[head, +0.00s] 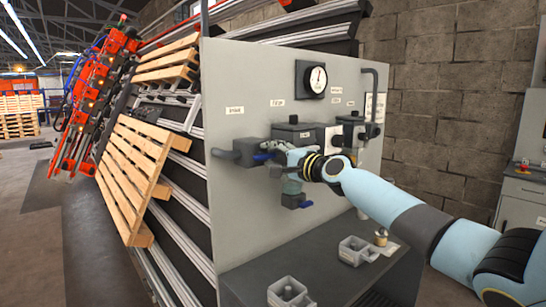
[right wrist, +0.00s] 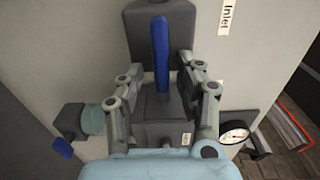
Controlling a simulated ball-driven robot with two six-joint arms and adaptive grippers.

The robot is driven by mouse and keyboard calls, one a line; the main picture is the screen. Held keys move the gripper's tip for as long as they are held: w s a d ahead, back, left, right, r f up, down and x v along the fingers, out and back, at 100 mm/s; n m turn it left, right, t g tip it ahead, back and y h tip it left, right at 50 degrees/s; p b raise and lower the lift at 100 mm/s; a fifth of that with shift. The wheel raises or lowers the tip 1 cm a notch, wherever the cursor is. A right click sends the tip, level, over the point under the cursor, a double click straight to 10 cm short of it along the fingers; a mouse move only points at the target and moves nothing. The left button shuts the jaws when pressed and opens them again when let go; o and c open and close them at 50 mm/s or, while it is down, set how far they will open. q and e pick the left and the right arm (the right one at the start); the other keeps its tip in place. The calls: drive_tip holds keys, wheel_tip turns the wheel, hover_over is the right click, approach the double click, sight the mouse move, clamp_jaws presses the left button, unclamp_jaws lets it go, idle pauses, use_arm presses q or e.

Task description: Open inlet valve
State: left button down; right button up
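The inlet valve (head: 244,153) is a dark grey block on the left of the grey panel, with a blue lever (head: 263,156). In the right wrist view the lever (right wrist: 160,52) lies along the valve body, pointing at the dark block (right wrist: 160,20) beside the "Inlet" label (right wrist: 227,15). My right gripper (head: 272,149) is at the valve. In the right wrist view its two fingers (right wrist: 160,62) stand apart on either side of the lever, with visible gaps. My left gripper is in neither view.
A round gauge (head: 317,80) sits higher on the panel. A dark shelf (head: 255,271) below bears grey trays (head: 288,292) and a small brass-coloured part (head: 381,237). Wooden pallets (head: 133,173) lean left of the panel.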

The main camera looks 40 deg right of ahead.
drive_tip(key=s, duration=0.7)
drive_tip(key=shift+s+d, duration=0.2)
drive_tip(key=shift+d, duration=0.05)
idle(0.5)
